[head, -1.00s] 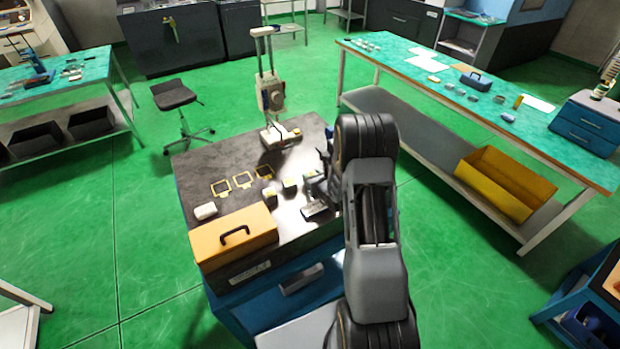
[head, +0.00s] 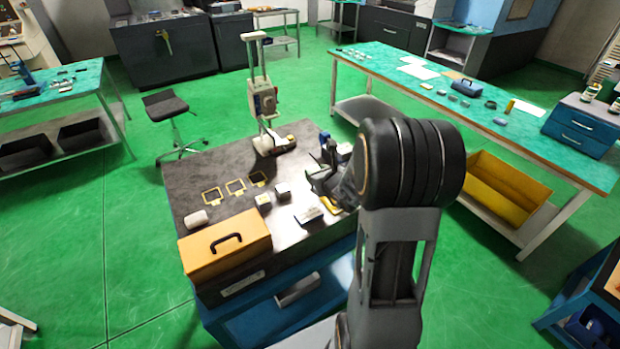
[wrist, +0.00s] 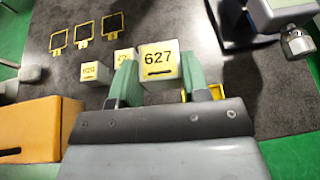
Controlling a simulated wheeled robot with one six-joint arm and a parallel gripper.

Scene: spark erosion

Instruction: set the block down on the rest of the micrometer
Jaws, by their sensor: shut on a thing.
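A pale block (wrist: 158,60) with a yellow label marked 627 is between the two green-padded fingers of my gripper (wrist: 157,82) in the wrist view, and the gripper is shut on it. In the head view my gripper (head: 322,182) is over the right part of the dark bench top; the held block cannot be made out there. The micrometer (head: 263,100) appears to be the upright instrument on a post at the back of the bench. Its base and a metal knob (wrist: 298,43) show at the wrist view's upper right, apart from the block. Its rest is not clear.
Other small labelled blocks (wrist: 94,70) stand left of my gripper. Several yellow-edged frames (head: 235,187) lie on the bench (head: 190,165). An orange case (head: 222,250) with a black handle stands at the near left. Bare bench top lies between my gripper and the instrument.

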